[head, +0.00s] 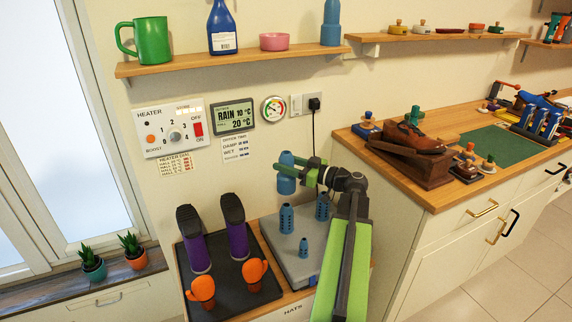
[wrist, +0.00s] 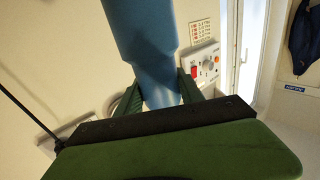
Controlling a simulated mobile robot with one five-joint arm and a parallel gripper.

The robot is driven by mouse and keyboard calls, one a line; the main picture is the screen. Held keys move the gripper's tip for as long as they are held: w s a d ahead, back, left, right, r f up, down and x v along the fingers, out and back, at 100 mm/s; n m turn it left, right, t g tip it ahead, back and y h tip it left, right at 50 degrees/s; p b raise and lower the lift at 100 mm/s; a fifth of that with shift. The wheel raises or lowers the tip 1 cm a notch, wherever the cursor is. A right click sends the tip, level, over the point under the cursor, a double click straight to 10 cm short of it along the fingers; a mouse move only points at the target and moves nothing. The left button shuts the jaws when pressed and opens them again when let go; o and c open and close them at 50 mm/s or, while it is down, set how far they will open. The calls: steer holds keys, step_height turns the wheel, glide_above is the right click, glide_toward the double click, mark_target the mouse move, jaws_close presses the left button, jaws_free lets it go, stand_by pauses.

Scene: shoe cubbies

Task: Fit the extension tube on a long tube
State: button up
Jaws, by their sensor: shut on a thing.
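My gripper (head: 284,170) is shut on a blue extension tube (head: 286,184), held upright above the grey dryer base. In the wrist view the same tube (wrist: 145,40) stands between the two green fingers (wrist: 162,98). Several shorter-looking blue perforated tubes stand on the grey base (head: 270,232): one at the left (head: 286,219), one at the right (head: 322,208) and a small one in front (head: 303,248). The held tube's lower end appears just above the left tube, apart from it in the picture. Which tube counts as long is hard to tell.
Purple-and-black boots (head: 236,225) and orange mittens (head: 255,274) stand on a dark mat at the left. A wooden counter (head: 440,200) borders the right.

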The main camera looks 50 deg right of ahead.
steer(key=shift+f+b, duration=6.45)
steer(key=shift+f, duration=0.1)
steer(key=o, duration=1.5)
steer(key=shift+c, duration=0.2)
steer(key=v, duration=1.7)
steer(key=shift+s, duration=0.25)
steer(key=shift+f, duration=0.1)
